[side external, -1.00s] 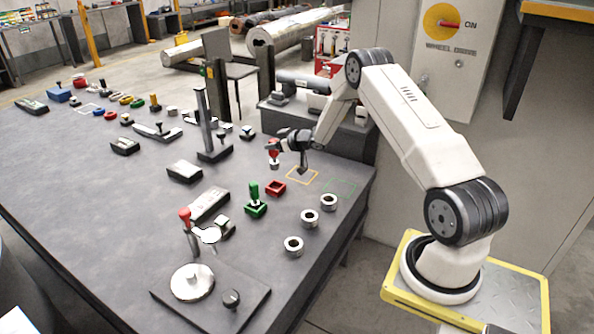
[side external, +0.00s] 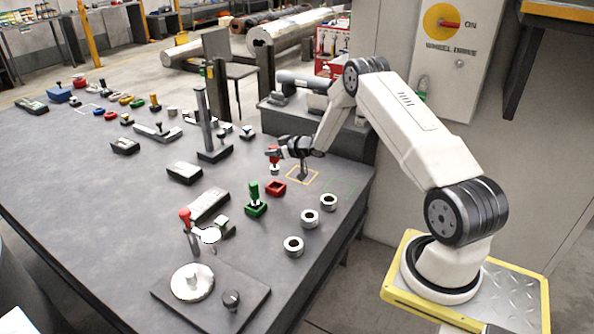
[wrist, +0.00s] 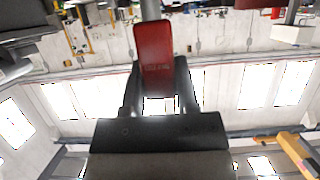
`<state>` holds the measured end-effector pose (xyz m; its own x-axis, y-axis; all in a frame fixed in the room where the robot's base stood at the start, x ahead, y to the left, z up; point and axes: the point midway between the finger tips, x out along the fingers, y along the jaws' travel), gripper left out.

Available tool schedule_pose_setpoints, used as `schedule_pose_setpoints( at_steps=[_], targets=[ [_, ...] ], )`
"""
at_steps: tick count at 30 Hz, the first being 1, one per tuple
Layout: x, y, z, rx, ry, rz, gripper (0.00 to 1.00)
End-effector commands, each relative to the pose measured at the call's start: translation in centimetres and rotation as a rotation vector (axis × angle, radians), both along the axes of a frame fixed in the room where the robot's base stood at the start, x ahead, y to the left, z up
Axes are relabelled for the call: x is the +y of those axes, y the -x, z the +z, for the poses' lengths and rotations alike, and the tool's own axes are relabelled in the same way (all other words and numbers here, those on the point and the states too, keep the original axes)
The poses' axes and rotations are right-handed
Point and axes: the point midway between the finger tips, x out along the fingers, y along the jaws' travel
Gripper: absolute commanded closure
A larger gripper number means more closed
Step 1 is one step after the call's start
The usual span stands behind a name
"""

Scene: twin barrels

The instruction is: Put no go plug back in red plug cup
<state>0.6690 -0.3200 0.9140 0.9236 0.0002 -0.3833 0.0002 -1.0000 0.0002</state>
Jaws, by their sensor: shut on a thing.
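The no go plug (side external: 275,159) has a red handle and a metal end pointing down. My gripper (side external: 280,153) is shut on its handle and holds it roughly upright above the table. In the wrist view the red handle (wrist: 154,58) stands between the two dark fingers (wrist: 158,85). The red plug cup (side external: 275,188) is a square red holder on the table, just below the plug in the side view. The cup looks empty, and the plug is apart from it. The cup is not in the wrist view.
A green cup (side external: 256,208) with a green-handled plug (side external: 254,190) stands left of the red cup. Several metal rings (side external: 309,218) sit to its right and front. An orange outlined square (side external: 302,175) lies behind right. A tall stand (side external: 203,120) rises farther left.

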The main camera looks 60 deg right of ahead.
Motion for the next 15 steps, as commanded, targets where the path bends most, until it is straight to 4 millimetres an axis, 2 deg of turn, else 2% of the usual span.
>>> schedule_pose_setpoints(
  at_steps=[15],
  targets=[
    [0.0, 0.0, -3.1, -0.001, 0.001, 0.000, 1.00]
  ],
)
